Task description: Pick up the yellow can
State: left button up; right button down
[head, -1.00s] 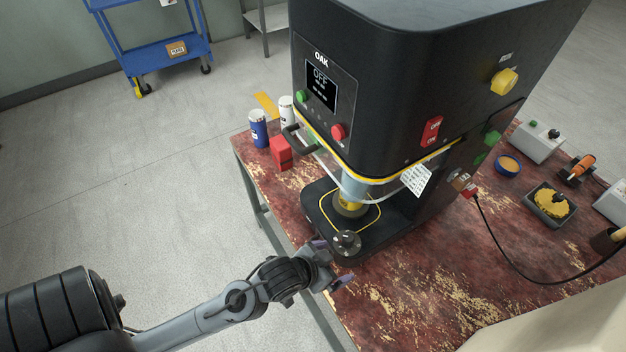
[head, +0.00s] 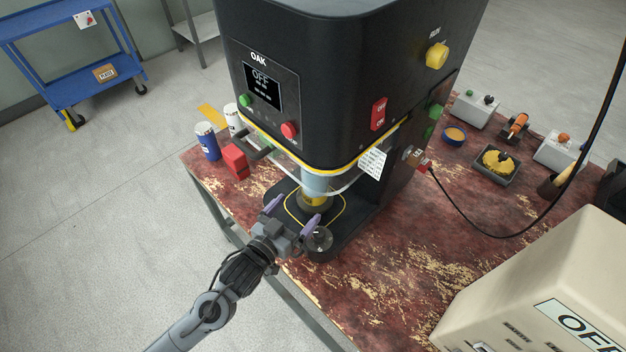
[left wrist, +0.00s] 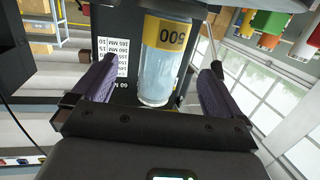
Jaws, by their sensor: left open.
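The yellow can (head: 312,199) stands upright under the head of the black seaming machine. A pale blue, see-through-looking cylinder (head: 316,181) shows directly above its yellow part; I cannot tell if both are one piece. In the left wrist view, which looks upside down, the yellow part (left wrist: 168,34) bears dark digits and the blue part hangs below it in the picture. My left gripper (head: 292,213) is open and empty in front of the can, its purple fingers pointing toward it. In the left wrist view the can lies between the fingers (left wrist: 158,78), apart from both. My right gripper is out of view.
The black machine (head: 340,80) rises close above the can, with a clear curved guard (head: 350,186) around its front. A dark round knob (head: 318,238) stands near my right-hand finger. A red block (head: 235,161) and blue can (head: 207,141) stand left. A beige box (head: 540,280) fills the lower right.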

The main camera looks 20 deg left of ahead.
aim_at(310, 204)
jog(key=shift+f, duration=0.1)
pick_arm(q)
jog(key=shift+t+h, duration=0.4)
jog(key=shift+t, duration=0.1)
jog(key=x, duration=0.2)
jog(key=r+x, duration=0.1)
jog(key=x, duration=0.1)
jog(key=b+x, duration=0.1)
jog(key=x, duration=0.1)
jog(key=shift+w+a+r, duration=0.1)
jog(key=shift+w+r, duration=0.2)
jog(key=shift+w, duration=0.05)
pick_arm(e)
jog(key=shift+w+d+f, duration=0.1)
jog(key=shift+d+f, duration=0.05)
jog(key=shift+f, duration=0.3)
pick_arm(q)
jog(key=shift+w, duration=0.35)
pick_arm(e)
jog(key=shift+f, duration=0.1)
pick_arm(q)
jog(key=shift+b+x, duration=0.7)
jog(key=shift+x, duration=1.65)
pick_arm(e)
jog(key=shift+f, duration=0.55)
pick_arm(q)
jog(key=shift+a+r, duration=0.2)
jog(key=c, duration=1.4)
jog(key=shift+r, duration=0.1)
jog(key=shift+c, duration=0.2)
